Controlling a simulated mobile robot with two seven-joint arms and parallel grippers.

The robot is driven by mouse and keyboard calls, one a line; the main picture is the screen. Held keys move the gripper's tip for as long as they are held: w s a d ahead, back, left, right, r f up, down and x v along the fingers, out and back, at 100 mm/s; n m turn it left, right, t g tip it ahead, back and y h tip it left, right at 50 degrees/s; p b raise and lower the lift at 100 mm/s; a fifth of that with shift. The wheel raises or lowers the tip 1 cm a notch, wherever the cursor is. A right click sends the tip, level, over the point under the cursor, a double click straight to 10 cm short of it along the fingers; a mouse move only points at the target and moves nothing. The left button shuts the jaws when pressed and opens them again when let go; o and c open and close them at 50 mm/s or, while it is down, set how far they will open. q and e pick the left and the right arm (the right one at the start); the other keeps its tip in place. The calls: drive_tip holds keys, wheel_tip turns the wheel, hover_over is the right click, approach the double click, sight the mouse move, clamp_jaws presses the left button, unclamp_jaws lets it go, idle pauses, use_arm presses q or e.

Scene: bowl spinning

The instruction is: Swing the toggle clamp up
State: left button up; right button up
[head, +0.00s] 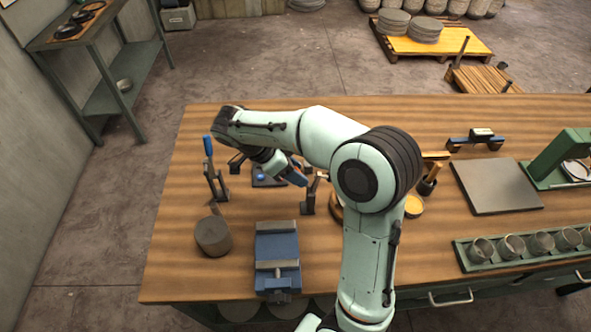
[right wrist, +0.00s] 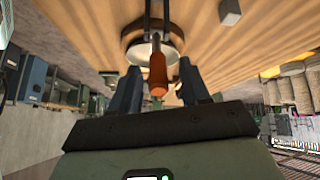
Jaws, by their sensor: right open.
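The toggle clamp (head: 308,200) stands on the wooden bench in the head view, partly hidden by my right arm. Its orange handle (right wrist: 158,76) shows large in the right wrist view, pointing toward the camera on a metal lever. My right gripper (head: 297,174) is open in the head view. In the right wrist view its two dark fingers stand on either side of the orange handle, with a visible gap on both sides. A round wooden piece with a pale disc (right wrist: 145,48) lies behind the handle. My left gripper is not in view.
A blue-handled upright tool (head: 209,160) and a dark round block (head: 212,236) stand at the bench's left. A blue vise (head: 277,258) is in front. A grey plate (head: 495,186) and a green tray of cups (head: 520,247) are at the right.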

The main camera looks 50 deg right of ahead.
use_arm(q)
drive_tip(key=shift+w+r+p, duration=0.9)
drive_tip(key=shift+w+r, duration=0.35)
use_arm(e)
drive_tip(key=v, duration=1.3)
drive_tip(key=shift+w+r, duration=0.1)
